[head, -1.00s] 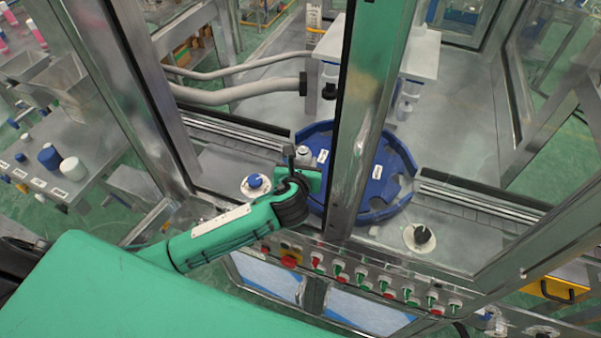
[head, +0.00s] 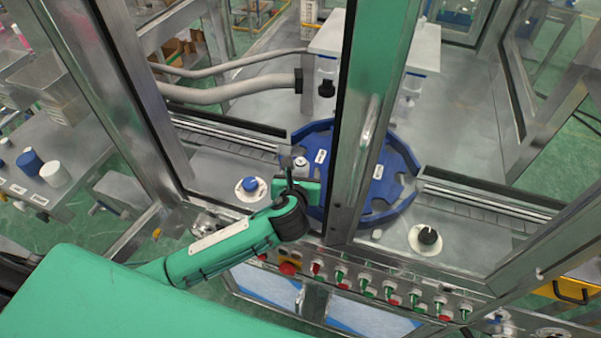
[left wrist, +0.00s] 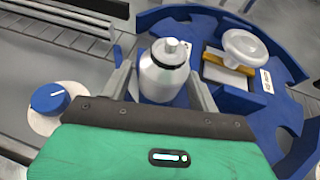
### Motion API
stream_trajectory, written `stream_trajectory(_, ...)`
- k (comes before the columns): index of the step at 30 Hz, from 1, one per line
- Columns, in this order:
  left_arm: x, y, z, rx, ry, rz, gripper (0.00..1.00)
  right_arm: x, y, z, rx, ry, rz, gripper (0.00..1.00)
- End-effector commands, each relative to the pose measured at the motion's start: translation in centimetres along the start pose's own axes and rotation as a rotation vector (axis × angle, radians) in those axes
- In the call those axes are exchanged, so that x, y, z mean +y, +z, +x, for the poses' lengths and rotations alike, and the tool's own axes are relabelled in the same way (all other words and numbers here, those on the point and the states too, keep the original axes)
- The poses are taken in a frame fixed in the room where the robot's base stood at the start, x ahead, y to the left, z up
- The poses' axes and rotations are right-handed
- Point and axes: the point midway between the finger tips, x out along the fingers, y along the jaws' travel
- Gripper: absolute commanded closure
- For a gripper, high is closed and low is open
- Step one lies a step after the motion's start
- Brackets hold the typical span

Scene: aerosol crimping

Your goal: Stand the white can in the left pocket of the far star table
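The white can (left wrist: 163,72), with a dark ring under its narrow top, stands upright between the fingers of my left gripper (left wrist: 163,85) in the left wrist view. Both fingers lie close along its sides and seem to touch it. In the head view the can (head: 300,162) is small and partly hidden by my left gripper (head: 288,183). It is at the left side of the blue star table (head: 398,160); its base is hidden, so I cannot tell whether it rests in the pocket. My right gripper is out of view.
A metal post (head: 360,120) crosses in front of the star table. A blue knob (head: 250,184) lies left of it and a black knob (head: 427,236) right. A white round-topped part (left wrist: 245,48) stands beside the can. Buttons line the front panel.

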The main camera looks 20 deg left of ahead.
Motion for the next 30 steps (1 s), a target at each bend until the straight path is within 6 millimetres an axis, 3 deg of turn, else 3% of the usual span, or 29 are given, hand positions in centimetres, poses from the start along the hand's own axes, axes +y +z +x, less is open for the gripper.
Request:
stream_trajectory(8,-0.1,0.0,-0.6,-0.001,-0.002,0.0,0.39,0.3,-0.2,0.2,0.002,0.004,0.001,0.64)
stream_trajectory(24,-0.1,-0.1,-10.2,0.0,-0.003,-0.001,0.39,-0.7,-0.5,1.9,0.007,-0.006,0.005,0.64)
stream_trajectory(30,0.0,0.0,-11.8,-0.001,0.0,-0.001,0.39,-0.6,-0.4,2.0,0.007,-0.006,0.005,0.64)
